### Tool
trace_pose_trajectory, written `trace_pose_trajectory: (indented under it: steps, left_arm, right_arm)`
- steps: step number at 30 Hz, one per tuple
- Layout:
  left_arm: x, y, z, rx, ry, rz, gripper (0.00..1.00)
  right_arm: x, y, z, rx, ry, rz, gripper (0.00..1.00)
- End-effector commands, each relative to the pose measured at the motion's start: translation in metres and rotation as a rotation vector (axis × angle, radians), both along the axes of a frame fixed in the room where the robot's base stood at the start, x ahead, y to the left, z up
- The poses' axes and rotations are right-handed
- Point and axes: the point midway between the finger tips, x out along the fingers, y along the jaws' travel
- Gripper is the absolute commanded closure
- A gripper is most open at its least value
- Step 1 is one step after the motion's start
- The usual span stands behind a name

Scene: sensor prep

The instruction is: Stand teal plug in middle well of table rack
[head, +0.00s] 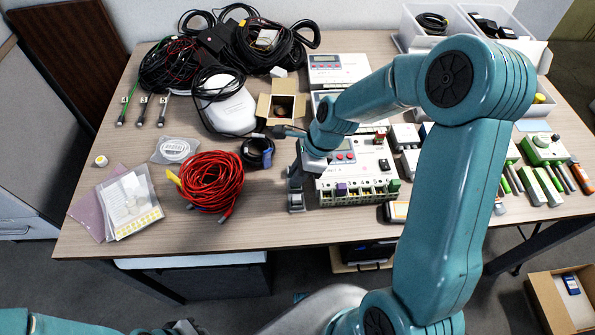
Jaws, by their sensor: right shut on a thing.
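My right gripper (296,203) is low over the table, just left of a pale strip with a row of slots (338,200), which looks like the table rack. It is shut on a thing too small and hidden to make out. I cannot pick out the teal plug anywhere else. A purple block (341,189) and a green block (394,186) sit at the strip; whether its middle well is empty is unclear. Part of my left arm shows at the bottom left; a grey part at the bottom edge may be my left gripper (181,327), its fingers not readable.
A red cable coil (211,182) lies left of the gripper, a small open carton (282,106) behind it. White modules (340,68) stand behind the strip. Black cables (170,68) fill the back left; green tools (543,150) lie at right.

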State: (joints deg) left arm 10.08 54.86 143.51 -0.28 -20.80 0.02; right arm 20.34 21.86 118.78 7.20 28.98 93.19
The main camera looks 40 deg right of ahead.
Motion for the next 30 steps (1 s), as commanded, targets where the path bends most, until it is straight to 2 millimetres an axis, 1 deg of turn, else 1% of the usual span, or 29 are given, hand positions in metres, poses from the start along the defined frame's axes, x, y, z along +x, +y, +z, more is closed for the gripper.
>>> trace_pose_trajectory:
  steps: [23,24,26,27,30]
  left_arm:
    - [0.0000,0.0000,0.0004,0.000,0.000,0.000,1.00]
    - [0.0000,0.0000,0.0004,0.000,0.000,0.000,1.00]
    - [0.0000,0.0000,0.0004,0.000,0.000,0.000,1.00]
    - [0.0000,0.0000,0.0004,0.000,0.000,0.000,1.00]
    - [0.0000,0.0000,0.0004,0.000,0.000,0.000,1.00]
  right_arm:
    - [0.0000,0.0000,-0.0030,0.000,0.000,-0.001,1.00]
    - [0.0000,0.0000,-0.0030,0.000,0.000,-0.001,0.76]
    - [0.0000,0.0000,-0.0030,0.000,0.000,-0.001,0.56]
    - [0.0000,0.0000,-0.0030,0.000,0.000,-0.001,0.52]
    - [0.0000,0.0000,-0.0030,0.000,0.000,-0.001,0.52]
